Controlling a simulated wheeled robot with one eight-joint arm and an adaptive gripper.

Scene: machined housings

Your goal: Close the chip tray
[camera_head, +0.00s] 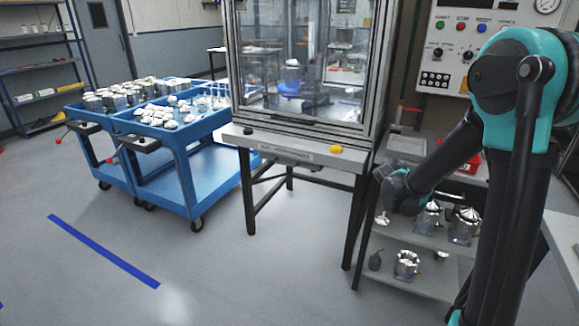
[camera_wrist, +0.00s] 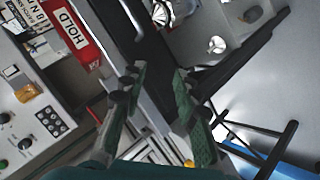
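The machine's stand has a pale front panel with a label strip (camera_head: 285,148), below the glass enclosure in the head view. A dark part shows just under this panel. I cannot tell for sure whether this is the chip tray or how far it is out. My gripper (camera_head: 384,176) is right of the stand, in front of the shelf unit, apart from the panel. In the wrist view my gripper (camera_wrist: 157,78) has its two green-padded fingers apart with nothing between them. The chip tray is not clearly identifiable in the wrist view.
A blue cart (camera_head: 190,160) loaded with metal parts stands left of the machine (camera_head: 300,60). A grey shelf unit (camera_head: 415,275) with metal housings is at the right. A red HOLD sign (camera_wrist: 72,27) shows in the wrist view.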

